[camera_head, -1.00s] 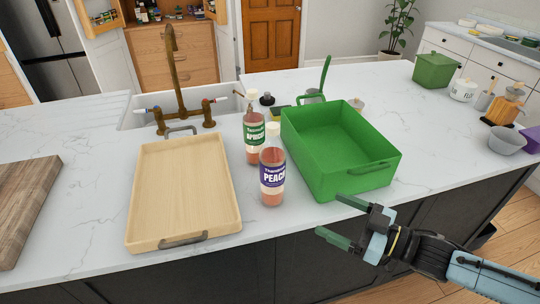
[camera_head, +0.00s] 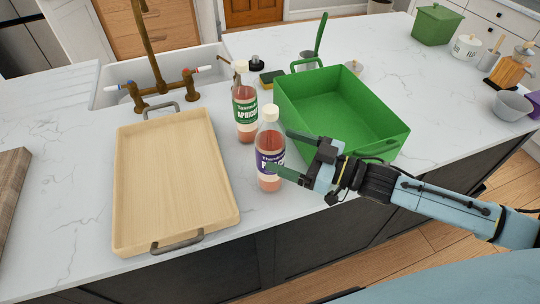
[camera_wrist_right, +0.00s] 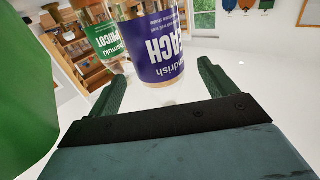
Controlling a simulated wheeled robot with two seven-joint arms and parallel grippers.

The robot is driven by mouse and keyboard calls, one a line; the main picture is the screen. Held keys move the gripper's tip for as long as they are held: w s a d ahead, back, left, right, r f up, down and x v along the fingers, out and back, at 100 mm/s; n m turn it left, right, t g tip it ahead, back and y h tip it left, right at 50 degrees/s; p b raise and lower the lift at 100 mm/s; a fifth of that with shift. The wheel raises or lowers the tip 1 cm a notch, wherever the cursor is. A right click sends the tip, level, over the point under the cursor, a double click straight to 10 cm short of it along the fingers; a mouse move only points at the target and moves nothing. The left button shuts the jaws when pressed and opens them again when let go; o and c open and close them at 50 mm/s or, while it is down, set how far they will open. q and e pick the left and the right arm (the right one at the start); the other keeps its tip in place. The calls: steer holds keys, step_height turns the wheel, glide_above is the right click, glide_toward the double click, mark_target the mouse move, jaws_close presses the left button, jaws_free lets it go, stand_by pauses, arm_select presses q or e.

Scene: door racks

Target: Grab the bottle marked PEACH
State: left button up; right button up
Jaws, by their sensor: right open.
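The PEACH bottle (camera_head: 269,150) has a purple label and a white cap and stands upright on the counter, between the wooden tray and the green bin. My right gripper (camera_head: 279,153) is open, with its green fingers reaching toward this bottle from the right. One finger overlaps the label in the head view. In the right wrist view the PEACH bottle (camera_wrist_right: 158,45) appears upside down, ahead of and between the open fingers (camera_wrist_right: 165,85). Whether the fingers touch it I cannot tell. My left gripper is not in view.
The APRICOT bottle (camera_head: 245,105), with a green label, stands just behind the PEACH bottle. A wooden tray (camera_head: 172,180) lies to the left. A green bin (camera_head: 345,110) stands right behind my gripper. The sink (camera_head: 112,88) and brown tap (camera_head: 150,60) are at the back left.

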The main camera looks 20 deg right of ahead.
mark_target(263, 141)
steer(key=shift+w+a, duration=0.35)
steer(key=shift+a, duration=0.05)
steer(key=shift+w+a+r, duration=0.1)
steer(key=shift+w+a, duration=0.1)
steer(key=shift+a, duration=0.05)
steer(key=p+x, duration=0.1)
steer(key=x, duration=0.2)
steer(key=shift+w+a+r, duration=0.15)
steer(key=shift+w, duration=0.15)
steer(key=shift+w+a, duration=0.35)
steer(key=shift+a, duration=0.05)
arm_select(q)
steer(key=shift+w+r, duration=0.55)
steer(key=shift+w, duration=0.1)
